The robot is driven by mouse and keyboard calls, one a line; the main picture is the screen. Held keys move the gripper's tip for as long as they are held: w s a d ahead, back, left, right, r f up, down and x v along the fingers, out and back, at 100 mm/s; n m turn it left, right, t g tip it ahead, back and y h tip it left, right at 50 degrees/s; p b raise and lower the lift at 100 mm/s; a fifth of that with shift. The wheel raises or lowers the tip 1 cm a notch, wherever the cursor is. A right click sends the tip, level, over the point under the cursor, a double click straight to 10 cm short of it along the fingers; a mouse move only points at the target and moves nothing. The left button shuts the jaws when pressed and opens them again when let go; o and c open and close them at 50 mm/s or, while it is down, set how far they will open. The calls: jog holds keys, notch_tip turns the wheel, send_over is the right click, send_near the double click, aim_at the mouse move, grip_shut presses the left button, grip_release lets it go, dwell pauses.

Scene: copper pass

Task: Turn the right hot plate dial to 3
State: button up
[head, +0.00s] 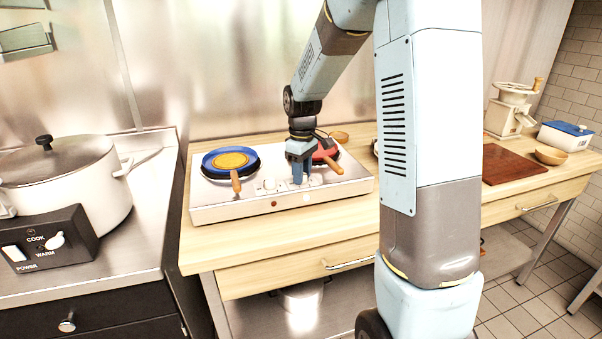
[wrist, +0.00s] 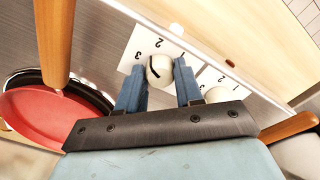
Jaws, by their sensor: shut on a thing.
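The white hot plate (head: 235,208) stands on the wooden counter, with a blue pan (head: 208,160) on its left and a red pan (head: 325,152) on its right. My gripper (head: 301,180) reaches down to its front panel; in the wrist view its two blue fingers (wrist: 160,85) are shut on the cream right dial (wrist: 160,70), one on each side. Labels 1, 2 and 3 surround this dial, and its black mark points roughly toward the 3. The left dial (wrist: 217,93) is beside it, partly hidden by my gripper. The red pan also shows in the wrist view (wrist: 50,125).
The red pan's wooden handle (head: 334,166) juts forward close to the right of my gripper; the blue pan's handle (head: 236,182) is to the left. A large pot (head: 75,190) and a cooker control box (head: 45,240) are at far left. A cutting board (head: 508,163) lies at right.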

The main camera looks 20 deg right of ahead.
jog(key=n, duration=0.5)
jog(key=shift+w+r, duration=0.1)
jog(key=shift+n, duration=0.3)
dwell(0.4)
jog(key=o, duration=1)
jog(key=shift+o, duration=0.2)
notch_tip(320, 180, up, 14)
jog(key=shift+f, duration=0.25)
